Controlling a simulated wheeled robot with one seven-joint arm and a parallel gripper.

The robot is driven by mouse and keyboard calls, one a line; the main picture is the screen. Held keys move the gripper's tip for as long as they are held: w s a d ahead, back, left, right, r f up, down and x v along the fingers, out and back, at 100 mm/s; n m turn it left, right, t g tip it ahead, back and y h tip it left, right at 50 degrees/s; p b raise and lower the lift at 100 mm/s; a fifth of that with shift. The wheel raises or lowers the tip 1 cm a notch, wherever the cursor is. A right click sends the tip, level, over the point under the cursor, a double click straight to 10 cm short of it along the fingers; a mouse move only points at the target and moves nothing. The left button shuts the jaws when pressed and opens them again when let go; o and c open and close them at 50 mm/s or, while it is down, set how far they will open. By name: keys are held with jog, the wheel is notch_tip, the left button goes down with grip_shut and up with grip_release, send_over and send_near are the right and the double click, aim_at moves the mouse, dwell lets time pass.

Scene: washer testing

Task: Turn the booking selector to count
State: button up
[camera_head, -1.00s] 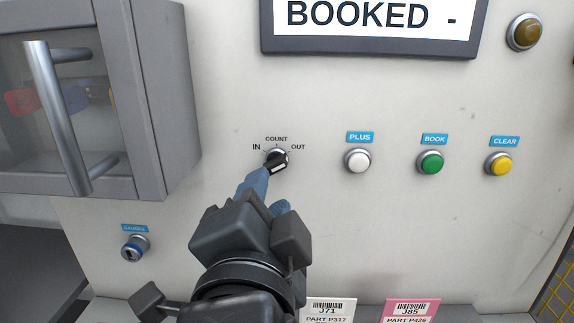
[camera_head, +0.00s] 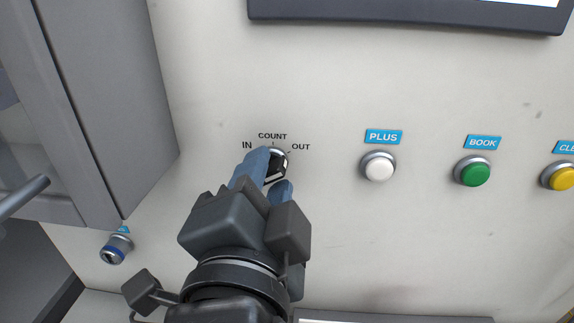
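The booking selector (camera_head: 277,168) is a small black knob with a white mark, set in a metal ring on the pale panel. The labels IN, COUNT and OUT stand around its top, with COUNT (camera_head: 272,136) straight above. My gripper (camera_head: 268,178) is at the knob from below, its two blue fingers apart, one on the left and one at the lower right. The knob shows between them. The left finger covers part of the knob's left side, so its exact pointing and whether the fingers touch it cannot be told.
To the right are a white PLUS button (camera_head: 379,166), a green BOOK button (camera_head: 473,171) and a yellow button (camera_head: 559,176). A grey cabinet (camera_head: 120,110) with a bar handle juts out at the left. A key switch (camera_head: 115,248) sits below it. A dark-framed display (camera_head: 410,16) is above.

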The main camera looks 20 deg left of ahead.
jog(key=shift+c, duration=0.4)
grip_shut()
jog(key=shift+n, duration=0.3)
jog(key=shift+f+n+b, duration=0.1)
jog(key=shift+n+b, duration=0.35)
jog(key=shift+n, duration=0.35)
jog(key=n, duration=0.3)
jog(key=shift+d, duration=0.1)
jog(key=n+p, duration=0.1)
jog(key=n, duration=0.5)
jog(key=shift+n, duration=0.3)
